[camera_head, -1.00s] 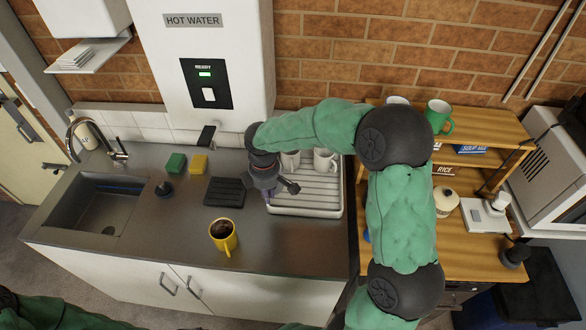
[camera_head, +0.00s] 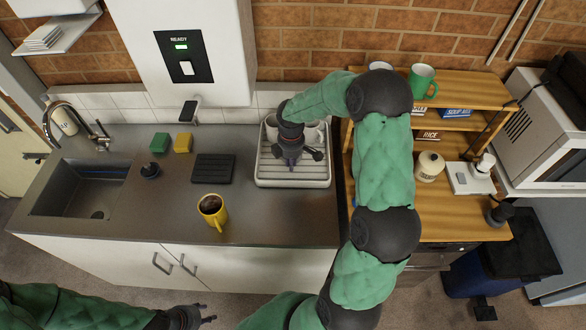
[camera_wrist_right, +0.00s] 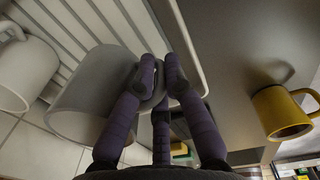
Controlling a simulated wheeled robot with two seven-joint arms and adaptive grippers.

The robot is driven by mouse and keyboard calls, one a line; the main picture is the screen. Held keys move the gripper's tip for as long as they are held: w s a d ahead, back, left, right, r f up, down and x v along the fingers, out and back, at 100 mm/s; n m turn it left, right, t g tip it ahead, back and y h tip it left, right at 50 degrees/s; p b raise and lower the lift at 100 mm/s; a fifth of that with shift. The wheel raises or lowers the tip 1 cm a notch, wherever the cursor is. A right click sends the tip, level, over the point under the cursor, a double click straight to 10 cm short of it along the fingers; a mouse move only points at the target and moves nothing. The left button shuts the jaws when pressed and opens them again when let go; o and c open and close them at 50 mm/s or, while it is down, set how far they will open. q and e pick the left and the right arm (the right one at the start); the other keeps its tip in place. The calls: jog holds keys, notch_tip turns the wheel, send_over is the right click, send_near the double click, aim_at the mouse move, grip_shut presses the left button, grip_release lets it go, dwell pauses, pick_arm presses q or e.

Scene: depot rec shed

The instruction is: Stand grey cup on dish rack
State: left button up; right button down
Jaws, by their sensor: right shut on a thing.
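The grey cup (camera_wrist_right: 92,98) shows large in the right wrist view, beside my right gripper's fingers. My right gripper (camera_wrist_right: 160,72) is shut on the cup at its right side; the exact hold is partly hidden. In the head view my right gripper (camera_head: 289,158) is over the middle of the pale ribbed dish rack (camera_head: 292,183), and it hides the grey cup. Whether the cup touches the rack cannot be told. The rack's ribs also show in the wrist view (camera_wrist_right: 70,25). My left gripper (camera_head: 206,313) is open and empty at the bottom left, away from the counter.
White mugs (camera_head: 271,128) stand at the rack's back; one is close left of the grey cup in the wrist view (camera_wrist_right: 24,72). A yellow mug (camera_head: 218,219) of dark drink and a black mat (camera_head: 213,168) are left of the rack. The sink (camera_head: 80,188) is further left.

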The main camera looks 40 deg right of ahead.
jog(key=shift+d+f, duration=0.15)
jog(key=shift+d, duration=0.05)
jog(key=f, duration=0.3)
jog(key=shift+d+f, duration=0.25)
jog(key=shift+f, duration=0.1)
jog(key=shift+r, duration=0.1)
jog(key=c, duration=1.6)
grip_release()
jog(key=shift+b, duration=0.3)
notch_tip(320, 180, up, 12)
jog(key=p, duration=0.1)
jog(key=shift+s+a+p, duration=0.15)
jog(key=shift+s+p, duration=0.05)
jog(key=shift+p, duration=0.1)
jog(key=shift+s, duration=0.1)
